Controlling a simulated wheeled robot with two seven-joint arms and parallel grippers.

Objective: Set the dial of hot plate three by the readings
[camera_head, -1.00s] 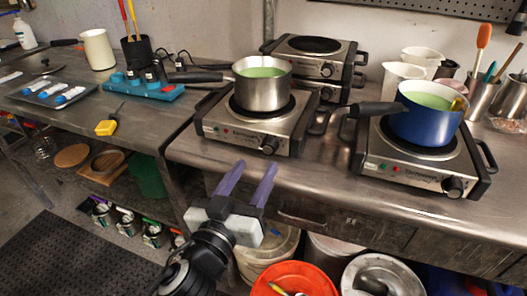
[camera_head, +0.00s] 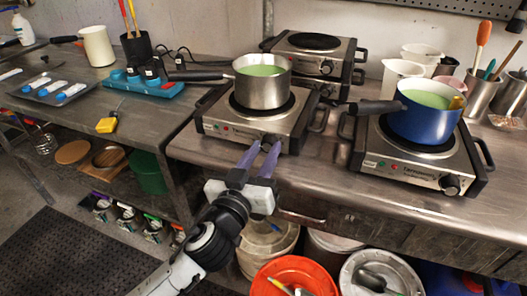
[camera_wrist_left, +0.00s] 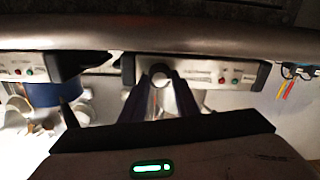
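A steel hot plate (camera_head: 235,128) stands at the left of the steel bench, carrying a steel pot (camera_head: 262,90) of green liquid. My left gripper (camera_head: 267,146) is at its front panel, with purple fingers on either side of the dial. In the left wrist view the dial (camera_wrist_left: 160,77) sits between the fingertips, which look closed on it. The dial's pointer cannot be made out. A second hot plate (camera_head: 408,170) at the right carries a blue pot (camera_head: 425,120) of green liquid. A third hot plate (camera_head: 322,62) stands behind, without a pot. My right gripper is out of view.
A blue-green block (camera_head: 145,86) with several dark items, a yellow-handled probe (camera_head: 107,125) and a tray (camera_head: 58,92) lie on the left table. An orange bucket (camera_head: 295,272) stands below the bench. Cups and tool holders stand at the back right.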

